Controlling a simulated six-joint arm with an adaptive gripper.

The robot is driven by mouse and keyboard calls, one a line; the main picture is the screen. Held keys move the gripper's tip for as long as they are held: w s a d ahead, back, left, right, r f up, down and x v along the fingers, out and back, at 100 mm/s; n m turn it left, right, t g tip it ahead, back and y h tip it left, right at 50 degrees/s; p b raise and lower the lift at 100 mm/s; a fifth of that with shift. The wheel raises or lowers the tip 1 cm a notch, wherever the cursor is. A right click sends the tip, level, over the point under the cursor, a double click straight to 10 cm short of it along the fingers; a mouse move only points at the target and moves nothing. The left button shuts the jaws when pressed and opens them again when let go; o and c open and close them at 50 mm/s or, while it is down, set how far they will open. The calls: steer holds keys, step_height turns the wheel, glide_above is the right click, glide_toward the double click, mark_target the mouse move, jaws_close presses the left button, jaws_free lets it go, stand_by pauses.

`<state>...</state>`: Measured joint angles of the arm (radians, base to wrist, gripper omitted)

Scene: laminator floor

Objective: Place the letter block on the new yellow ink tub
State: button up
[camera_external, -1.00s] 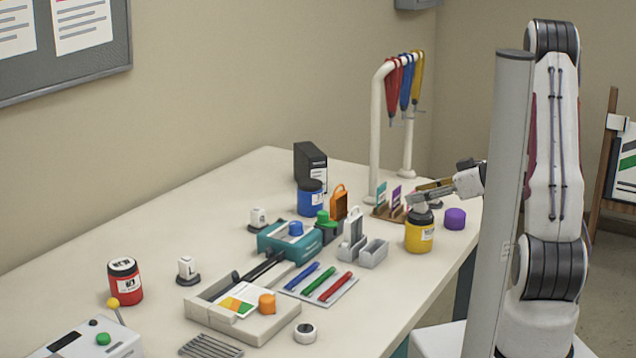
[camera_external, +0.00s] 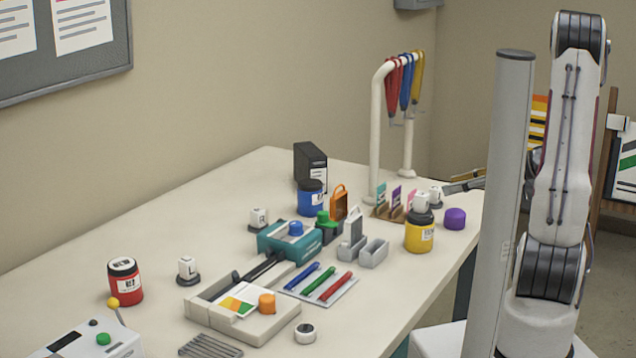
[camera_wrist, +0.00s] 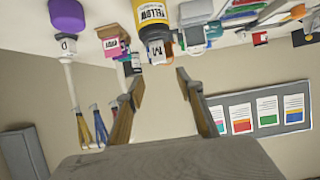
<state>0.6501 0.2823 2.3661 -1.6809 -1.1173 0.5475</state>
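A purple tub (camera_external: 455,218) stands right of the yellow one. Another letter block (camera_external: 436,193) on a dark base stands behind it. A card holder (camera_external: 385,212), a blue tub (camera_external: 311,198) and grey bins (camera_external: 373,253) are to the left.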

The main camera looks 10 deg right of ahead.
steer(key=shift+v, duration=1)
steer(key=w+d+r+m+t+h, duration=0.2)
steer(key=w+d+r+t+h, duration=0.1)
steer(key=w+d+r+h, duration=0.35)
steer(key=s+d+r+m+h, duration=0.2)
steer(key=s+r+m+h, duration=0.2)
steer(key=s+r+h, duration=0.15)
steer(key=s+a+f+m+g+y, duration=0.1)
steer(key=s+a+f+g, duration=0.1)
steer(key=s+a, duration=0.4)
steer(key=s+a+f+m+g+y, duration=0.2)
steer(key=s+a+g, duration=0.2)
steer(key=s, duration=1.1)
steer(key=a, duration=0.3)
steer(key=shift+s+a+f, duration=0.2)
steer(key=shift+a+f, duration=0.05)
steer(key=shift+f, duration=0.05)
